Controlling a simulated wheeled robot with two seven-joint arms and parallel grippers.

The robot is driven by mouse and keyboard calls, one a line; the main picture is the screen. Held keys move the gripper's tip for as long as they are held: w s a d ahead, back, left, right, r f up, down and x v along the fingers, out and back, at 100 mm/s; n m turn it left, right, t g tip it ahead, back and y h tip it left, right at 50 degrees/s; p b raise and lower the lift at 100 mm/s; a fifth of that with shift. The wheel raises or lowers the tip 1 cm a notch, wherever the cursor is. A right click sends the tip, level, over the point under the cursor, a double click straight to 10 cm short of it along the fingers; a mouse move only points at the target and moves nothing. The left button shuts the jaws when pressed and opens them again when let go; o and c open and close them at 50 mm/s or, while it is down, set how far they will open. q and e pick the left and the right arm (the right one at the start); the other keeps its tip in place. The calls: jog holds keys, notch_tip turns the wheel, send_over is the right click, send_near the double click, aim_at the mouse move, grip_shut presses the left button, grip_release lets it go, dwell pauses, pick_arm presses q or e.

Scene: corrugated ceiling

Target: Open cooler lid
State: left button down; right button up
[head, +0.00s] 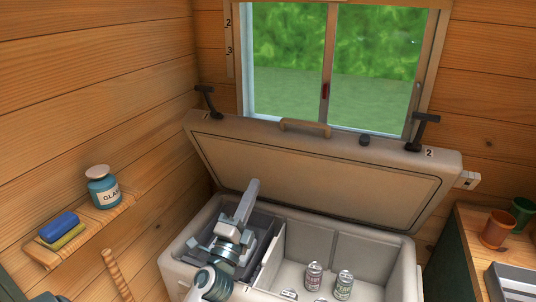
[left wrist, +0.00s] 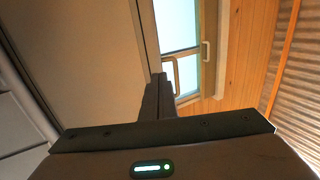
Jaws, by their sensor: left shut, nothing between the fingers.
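The cooler (head: 407,268) is a beige chest below the window. Its lid (head: 320,168) stands raised and tilted back, with its inner face toward me. A tan handle (head: 305,127) and two dark latches (head: 424,130) show along the lid's upper edge. In the left wrist view the lid (left wrist: 85,60) fills the left side. My left gripper (head: 252,190) is over the left part of the open cooler, in front of the lid; it is shut and empty. Its closed fingers (left wrist: 158,90) also show in the left wrist view. I cannot tell whether they touch the lid. My right gripper is not in view.
A wall shelf (head: 104,212) at left holds a jar (head: 102,187) and sponges (head: 60,226). A counter (head: 470,222) with cups (head: 496,229) stands at right. The window (head: 330,65) is behind the lid.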

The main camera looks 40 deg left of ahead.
pick_arm(q)
jog(key=w, duration=0.1)
jog(key=p, duration=0.5)
send_near(275, 139)
jog(key=x, duration=0.5)
jog(key=shift+w+a+r, duration=0.1)
jog(key=shift+a, duration=0.05)
jog(key=shift+w+a+r+p, duration=0.1)
jog(key=shift+w+r+p, duration=0.05)
jog(key=shift+w+p, duration=0.25)
jog(key=shift+w, duration=0.15)
jog(key=x, duration=1.1)
jog(key=shift+w+b, duration=0.25)
jog(key=shift+b, duration=0.1)
jog(key=shift+s+f, duration=0.1)
jog(key=shift+f, duration=0.2)
